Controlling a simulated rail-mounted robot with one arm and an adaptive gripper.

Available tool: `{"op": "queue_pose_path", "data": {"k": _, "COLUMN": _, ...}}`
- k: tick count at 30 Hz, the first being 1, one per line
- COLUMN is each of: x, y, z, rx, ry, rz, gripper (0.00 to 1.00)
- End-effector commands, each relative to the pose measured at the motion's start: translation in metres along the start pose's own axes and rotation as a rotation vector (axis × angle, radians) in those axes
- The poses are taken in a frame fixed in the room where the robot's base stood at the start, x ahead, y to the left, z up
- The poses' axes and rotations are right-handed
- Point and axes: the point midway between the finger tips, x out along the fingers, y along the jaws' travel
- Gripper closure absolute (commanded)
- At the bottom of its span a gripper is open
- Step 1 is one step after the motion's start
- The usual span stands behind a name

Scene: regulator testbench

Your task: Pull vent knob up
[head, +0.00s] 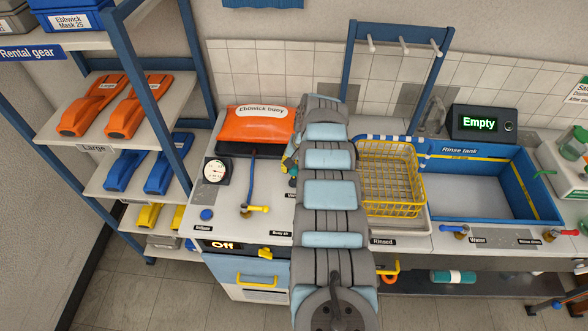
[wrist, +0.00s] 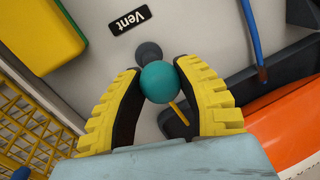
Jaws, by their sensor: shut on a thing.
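The vent knob (wrist: 160,82) is a teal ball in the middle of the wrist view, above a dark round base (wrist: 149,52). A black "Vent" label (wrist: 130,18) lies beside it on the pale bench top. My gripper (wrist: 157,85) has yellow ridged fingers with dark inner pads, one on each side of the knob, and is shut on it. In the head view my arm covers most of the vent area. Only a bit of the gripper (head: 290,160) shows at the arm's left edge, and a small teal spot is beside it.
An orange "Ebbwick buoy" (head: 260,125) lies left of my arm, with a blue hose (head: 252,180) and a round gauge (head: 215,171) near it. A yellow wire basket (head: 390,178) stands close on the right, beside the blue rinse tank (head: 545,190). The display (head: 480,123) reads "Empty".

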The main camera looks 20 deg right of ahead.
Motion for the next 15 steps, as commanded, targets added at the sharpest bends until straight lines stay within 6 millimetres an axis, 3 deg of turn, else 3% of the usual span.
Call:
{"op": "queue_pose_path", "data": {"k": 9, "x": -0.03, "y": -0.007, "z": 0.0, "rx": 0.0, "ry": 0.0, "rz": 0.0, "gripper": 1.0}}
{"op": "queue_pose_path", "data": {"k": 15, "x": -0.03, "y": -0.007, "z": 0.0, "rx": 0.0, "ry": -0.001, "rz": 0.0, "gripper": 1.0}}
